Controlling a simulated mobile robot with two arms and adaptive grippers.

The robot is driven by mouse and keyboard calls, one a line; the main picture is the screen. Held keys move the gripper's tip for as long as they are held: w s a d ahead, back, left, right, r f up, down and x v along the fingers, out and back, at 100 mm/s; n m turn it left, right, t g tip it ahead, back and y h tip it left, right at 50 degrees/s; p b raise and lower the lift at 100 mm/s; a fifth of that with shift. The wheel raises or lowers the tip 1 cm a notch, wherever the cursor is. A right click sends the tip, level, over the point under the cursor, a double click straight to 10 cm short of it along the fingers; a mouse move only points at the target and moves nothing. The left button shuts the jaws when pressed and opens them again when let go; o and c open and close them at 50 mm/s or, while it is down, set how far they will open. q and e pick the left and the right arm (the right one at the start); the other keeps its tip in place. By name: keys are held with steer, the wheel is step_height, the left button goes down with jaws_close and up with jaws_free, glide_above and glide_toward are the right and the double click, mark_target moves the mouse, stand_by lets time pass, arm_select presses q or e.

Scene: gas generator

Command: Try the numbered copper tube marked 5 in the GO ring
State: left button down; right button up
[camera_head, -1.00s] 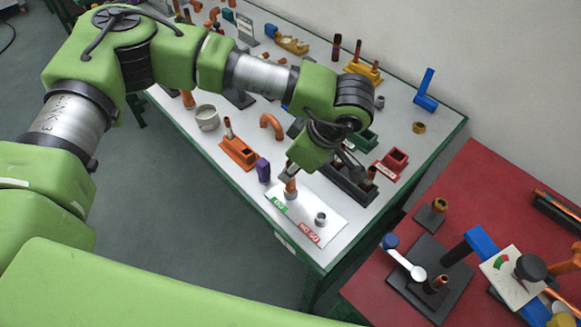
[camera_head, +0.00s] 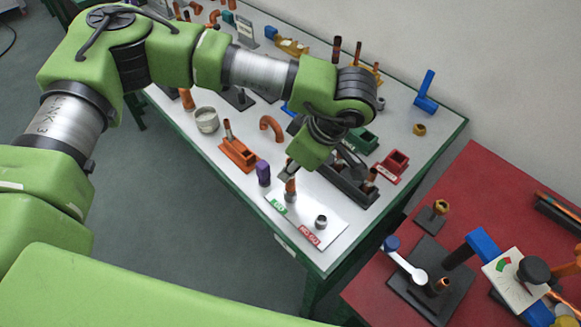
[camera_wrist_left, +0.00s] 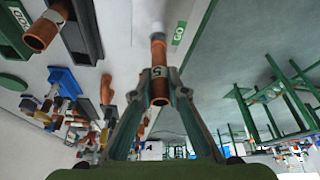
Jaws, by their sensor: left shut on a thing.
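My left gripper (camera_head: 289,172) is shut on a copper tube (camera_head: 291,186), held upright above the white gauge plate (camera_head: 330,205). In the left wrist view the tube (camera_wrist_left: 159,90) shows a "5" label between the fingertips (camera_wrist_left: 159,74). The tube's lower end meets the grey GO ring (camera_head: 291,197), beside the green GO label (camera_head: 279,208). I cannot tell how deep the end sits in the ring. The NO GO ring (camera_head: 321,221) stands empty near its red label (camera_head: 309,236). My right gripper is not in view.
An orange block (camera_head: 238,153) with a tube and a purple block (camera_head: 263,172) stand left of the plate. A dark rack (camera_head: 345,182) and red bin (camera_head: 391,166) lie behind it. A red table (camera_head: 480,200) with a dial gauge is at the right.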

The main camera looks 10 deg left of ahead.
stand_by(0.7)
arm_select(q)
steer(key=shift+b, duration=0.4)
stand_by(0.3)
steer(key=shift+f+b, duration=0.6)
steer(key=shift+b, duration=0.1)
steer(key=shift+r, duration=0.15)
steer(key=shift+r, duration=0.5)
steer(key=shift+r, duration=0.1)
